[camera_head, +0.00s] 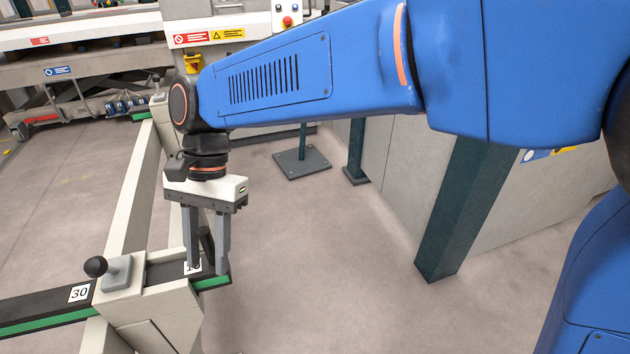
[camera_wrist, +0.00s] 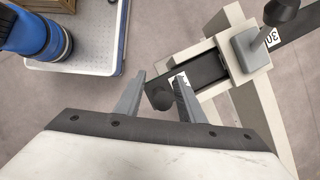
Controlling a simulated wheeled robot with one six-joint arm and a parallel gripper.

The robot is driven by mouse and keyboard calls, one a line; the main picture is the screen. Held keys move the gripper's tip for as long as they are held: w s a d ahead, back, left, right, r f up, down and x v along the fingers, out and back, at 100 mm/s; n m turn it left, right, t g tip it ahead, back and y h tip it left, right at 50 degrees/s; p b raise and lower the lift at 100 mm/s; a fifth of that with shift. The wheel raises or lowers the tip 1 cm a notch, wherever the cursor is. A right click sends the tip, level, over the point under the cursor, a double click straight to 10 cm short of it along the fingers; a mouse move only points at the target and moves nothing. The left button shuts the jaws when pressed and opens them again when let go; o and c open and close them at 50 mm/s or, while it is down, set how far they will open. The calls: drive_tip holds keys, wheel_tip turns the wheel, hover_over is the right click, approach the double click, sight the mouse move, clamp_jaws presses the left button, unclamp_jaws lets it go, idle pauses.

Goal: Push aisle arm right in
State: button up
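The aisle arm is a dark bar (camera_head: 40,309) with a green lower edge and a white label "30". It runs through a pale beige block (camera_head: 150,304) with a grey clamp and a black ball knob (camera_head: 95,266). Its short right end (camera_head: 212,283) sticks out of the block. A dark round knob (camera_wrist: 158,97) stands at that end. My gripper (camera_head: 207,270) points down over this end, its two fingers apart, one on each side of the knob in the wrist view (camera_wrist: 160,75). Contact cannot be told. One finger partly hides a second label.
A long pale rail (camera_head: 134,195) runs from the block back to another arm at the machine. A dark green post (camera_head: 460,210) and grey panels stand to the right. A post foot plate (camera_head: 302,162) sits on the floor behind. The floor right of the arm's end is clear.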

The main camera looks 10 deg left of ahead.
drive_tip(key=w+d, duration=0.5)
drive_tip(key=d, duration=0.3)
drive_tip(key=w+d, duration=0.5)
drive_tip(key=d, duration=0.3)
drive_tip(key=v, duration=0.9)
